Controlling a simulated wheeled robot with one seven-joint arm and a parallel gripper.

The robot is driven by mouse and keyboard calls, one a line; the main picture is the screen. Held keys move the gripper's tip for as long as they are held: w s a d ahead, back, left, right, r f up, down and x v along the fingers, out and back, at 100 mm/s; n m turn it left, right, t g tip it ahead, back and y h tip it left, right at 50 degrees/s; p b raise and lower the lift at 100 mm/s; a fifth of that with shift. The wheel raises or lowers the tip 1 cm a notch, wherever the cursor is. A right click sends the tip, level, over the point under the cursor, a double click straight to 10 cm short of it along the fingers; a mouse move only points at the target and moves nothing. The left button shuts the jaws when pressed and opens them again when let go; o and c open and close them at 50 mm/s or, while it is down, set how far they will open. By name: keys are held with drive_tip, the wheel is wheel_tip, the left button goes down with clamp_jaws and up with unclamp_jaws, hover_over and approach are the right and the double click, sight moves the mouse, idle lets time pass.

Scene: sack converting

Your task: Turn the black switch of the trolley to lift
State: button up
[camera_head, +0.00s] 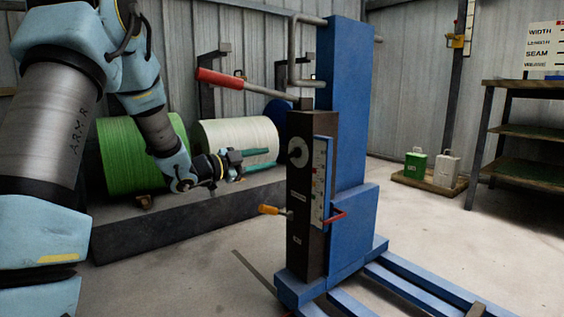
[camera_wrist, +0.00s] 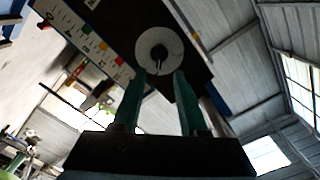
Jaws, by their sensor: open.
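The trolley (camera_head: 345,130) is a blue mast with a dark upright box (camera_head: 307,225) on its front. A pale round dial (camera_head: 297,152) sits high on the box. In the wrist view the dial (camera_wrist: 171,44) is ahead of the fingers, with a small dark switch (camera_wrist: 158,62) low on it, partly blending with the dark centre. My gripper (camera_head: 268,158) is left of the box at about dial height, its green fingers pointing towards it. In the wrist view my gripper (camera_wrist: 158,74) is open and empty, the fingertips either side of the switch's line. I cannot tell whether they touch the dial.
A red-handled lever (camera_head: 220,78) sticks out above my gripper, and an orange-handled crank (camera_head: 270,210) below it. A scale plate (camera_head: 322,180) is on the box's side. Green (camera_head: 138,155) and white (camera_head: 237,138) rolls stand behind. Floor is clear at front left.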

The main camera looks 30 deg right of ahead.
sight(291, 154)
drive_tip(key=d+b, duration=0.1)
drive_tip(key=d, duration=0.2)
drive_tip(key=w+d+b, duration=0.1)
drive_tip(key=d, duration=0.3)
drive_tip(key=shift+w+f, duration=0.15)
drive_tip(key=shift+w, duration=0.05)
drive_tip(key=shift+d, duration=0.45)
clamp_jaws()
